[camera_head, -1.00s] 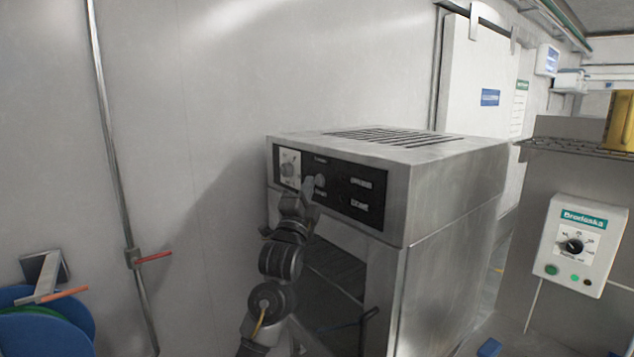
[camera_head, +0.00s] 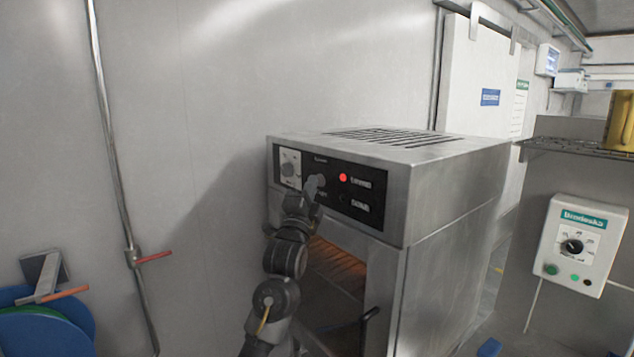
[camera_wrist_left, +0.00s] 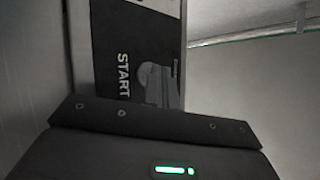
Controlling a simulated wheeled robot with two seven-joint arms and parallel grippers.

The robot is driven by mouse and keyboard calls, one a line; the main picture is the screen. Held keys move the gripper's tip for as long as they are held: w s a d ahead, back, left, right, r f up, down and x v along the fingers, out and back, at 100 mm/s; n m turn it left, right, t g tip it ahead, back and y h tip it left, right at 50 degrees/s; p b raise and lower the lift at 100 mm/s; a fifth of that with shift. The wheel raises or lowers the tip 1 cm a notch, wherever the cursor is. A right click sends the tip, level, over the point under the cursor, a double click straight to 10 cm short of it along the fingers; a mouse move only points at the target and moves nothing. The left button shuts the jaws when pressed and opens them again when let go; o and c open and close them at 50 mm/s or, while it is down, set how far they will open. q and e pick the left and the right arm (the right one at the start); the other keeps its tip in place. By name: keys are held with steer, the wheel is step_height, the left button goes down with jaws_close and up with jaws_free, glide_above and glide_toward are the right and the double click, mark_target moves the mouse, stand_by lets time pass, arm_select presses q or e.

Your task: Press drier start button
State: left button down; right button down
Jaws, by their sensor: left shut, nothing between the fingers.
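The drier (camera_head: 450,190) is a steel box with a black control panel (camera_head: 358,204) on its front left face. A red light (camera_head: 343,177) glows on the panel, and an orange glow shows inside the drier's opening. My left gripper (camera_head: 316,184) is shut, with its tips at the panel by the round start button. In the left wrist view a round grey button (camera_wrist_left: 150,78) sits beside the word START, partly covered by the shut fingers (camera_wrist_left: 162,92). I cannot tell whether the tips touch it. My right gripper is not in view.
A white control box (camera_head: 577,245) with a black dial stands at the right. A wire shelf (camera_head: 575,148) holds a yellow container (camera_head: 621,122). A pipe with a red lever (camera_head: 154,256) runs down the left wall, near a blue round container (camera_head: 60,318).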

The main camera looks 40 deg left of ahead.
arm_select(q)
steer(key=shift+s+a, duration=0.2)
steer(key=shift+s, duration=0.6)
steer(key=s, duration=0.1)
steer(key=s+a+p, duration=0.1)
steer(key=s, duration=0.2)
steer(key=shift+s+a, duration=0.25)
steer(key=shift+s, duration=0.15)
stand_by(0.7)
